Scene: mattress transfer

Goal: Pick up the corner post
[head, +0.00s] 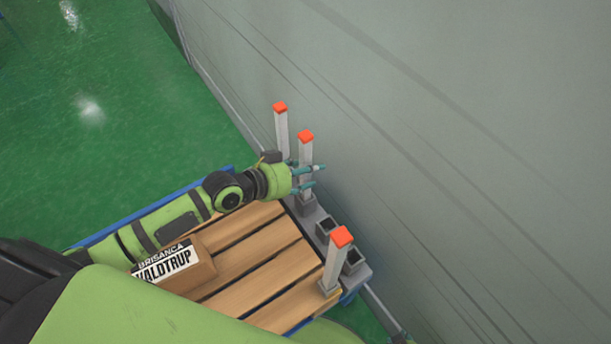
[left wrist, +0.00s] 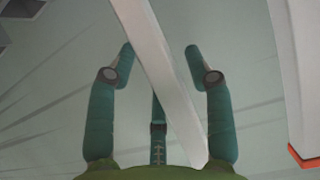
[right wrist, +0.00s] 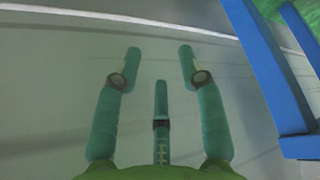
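Three pale grey corner posts with orange-red caps stand upright at the pallet's edge: a far post (head: 281,130), a middle post (head: 305,153) and a near post (head: 334,267). My left gripper (head: 316,176) is at the middle post, below its cap. In the left wrist view this post (left wrist: 160,75) runs slantwise between the open fingers (left wrist: 160,57), with gaps on both sides. Another post (left wrist: 302,70) shows at the right edge. My right gripper (right wrist: 160,62) is open and empty in its wrist view, facing a grey surface; I cannot make it out clearly in the head view.
The wooden pallet (head: 250,258) carries a cardboard box (head: 196,272) labelled WALDTRUP. Dark square sockets (head: 326,227) lie between the middle and near posts. A large grey wall (head: 480,130) rises close on the right. Blue framing (right wrist: 268,70) is beside my right gripper. Green floor (head: 90,150) is open at left.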

